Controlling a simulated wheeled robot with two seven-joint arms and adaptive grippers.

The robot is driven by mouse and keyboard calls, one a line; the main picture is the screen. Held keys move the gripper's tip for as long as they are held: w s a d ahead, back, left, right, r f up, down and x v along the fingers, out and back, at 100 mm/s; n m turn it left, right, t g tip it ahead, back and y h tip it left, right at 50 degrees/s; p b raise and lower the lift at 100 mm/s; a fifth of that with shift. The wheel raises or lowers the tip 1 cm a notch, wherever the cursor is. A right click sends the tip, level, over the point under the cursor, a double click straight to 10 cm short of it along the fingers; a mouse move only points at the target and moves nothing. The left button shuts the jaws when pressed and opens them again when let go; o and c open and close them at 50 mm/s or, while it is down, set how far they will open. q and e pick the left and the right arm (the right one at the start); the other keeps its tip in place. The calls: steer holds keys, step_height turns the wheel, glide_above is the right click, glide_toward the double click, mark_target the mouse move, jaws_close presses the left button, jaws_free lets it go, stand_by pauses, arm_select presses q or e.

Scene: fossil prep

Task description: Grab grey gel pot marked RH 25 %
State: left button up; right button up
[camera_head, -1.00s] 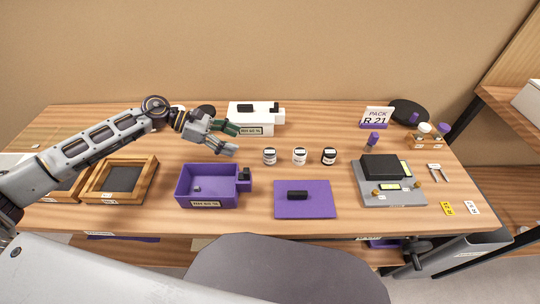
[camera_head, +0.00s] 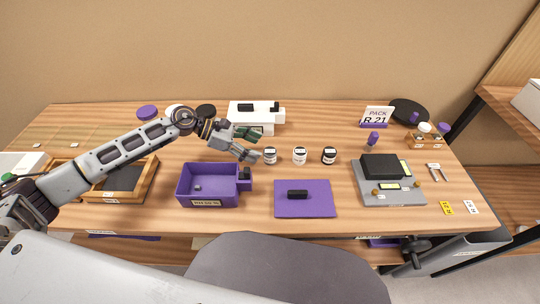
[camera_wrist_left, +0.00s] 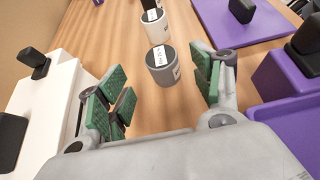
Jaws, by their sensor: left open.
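The grey pot (camera_head: 270,157), with a dark lid and a white label, stands upright on the table at the left end of a row of three pots. Its label is too small to read. In the left wrist view the grey pot (camera_wrist_left: 164,72) is nearest, ahead of and between my fingers. My left gripper (camera_head: 251,145) is open and empty, just left of the grey pot; its green pads show in the left wrist view (camera_wrist_left: 160,92). My right gripper is not in view.
A white box (camera_head: 245,107) stands behind my left gripper and a purple open box (camera_head: 208,202) in front. A purple mat (camera_head: 305,208) lies front centre. A grey device (camera_head: 390,192) stands on the right.

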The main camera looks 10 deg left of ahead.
mark_target(267, 151)
arm_select(q)
steer(key=shift+w+d+f, duration=0.1)
steer(key=shift+d+f, duration=0.15)
steer(key=shift+d, duration=0.25)
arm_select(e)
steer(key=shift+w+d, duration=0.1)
arm_select(q)
steer(key=shift+x, duration=0.8)
steer(key=shift+p+x, duration=0.35)
steer(key=shift+x, duration=1.2)
steer(key=shift+d, duration=0.3)
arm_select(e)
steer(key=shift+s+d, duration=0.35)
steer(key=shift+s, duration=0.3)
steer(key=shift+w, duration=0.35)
